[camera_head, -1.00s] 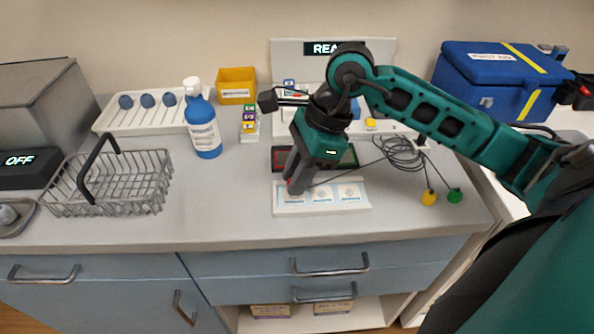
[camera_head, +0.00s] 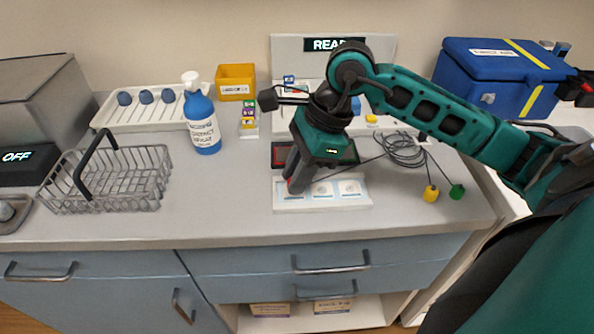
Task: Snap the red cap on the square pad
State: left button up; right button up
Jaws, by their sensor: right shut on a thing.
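My right gripper (camera_head: 292,187) points down at the left end of a white board (camera_head: 320,205) that carries a row of printed pads. It is shut on the red cap (camera_head: 290,182), of which only a small bit shows between the fingers. The cap is at or just above the leftmost pad (camera_head: 292,196); I cannot tell whether it touches. The gripper hides much of that pad, so its shape is unclear. The middle pad (camera_head: 322,189) and the right pad (camera_head: 349,188) are uncovered. A yellow cap (camera_head: 431,194) and a green cap (camera_head: 456,191) lie on the counter at the right, at the cable ends. My left gripper is not in view.
A blue pump bottle (camera_head: 203,126), a wire basket (camera_head: 150,184) and a yellow bin (camera_head: 236,83) stand to the left. A blue cooler (camera_head: 485,88) stands back right.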

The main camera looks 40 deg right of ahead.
jog(key=shift+f+b, duration=0.35)
jog(key=shift+b, duration=0.1)
dwell(0.7)
